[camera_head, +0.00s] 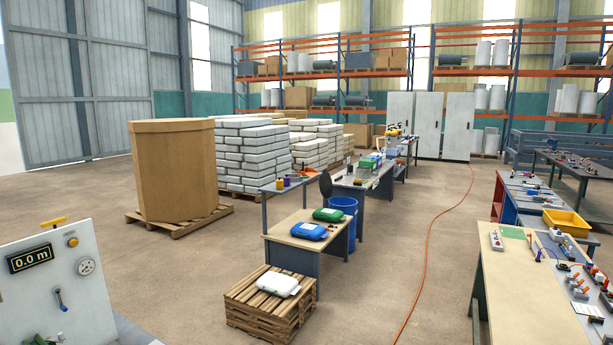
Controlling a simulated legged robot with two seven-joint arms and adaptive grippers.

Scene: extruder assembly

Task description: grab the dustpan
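I cannot clearly make out a dustpan. A small orange-red flat piece (305,171) lies at the back of a narrow grey table (284,185) in the middle distance. It may be the dustpan, but it is too small to tell. Small purple and yellow items stand on the same table, to the left of the orange-red piece. Neither of my grippers is in view.
A pallet stack with a white sack (278,285) stands in front of a wooden table bearing blue (309,231) and green bags. A blue bin (343,215) is behind it. A grey control panel (55,285) is at left. An orange hose (430,250) crosses the open floor.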

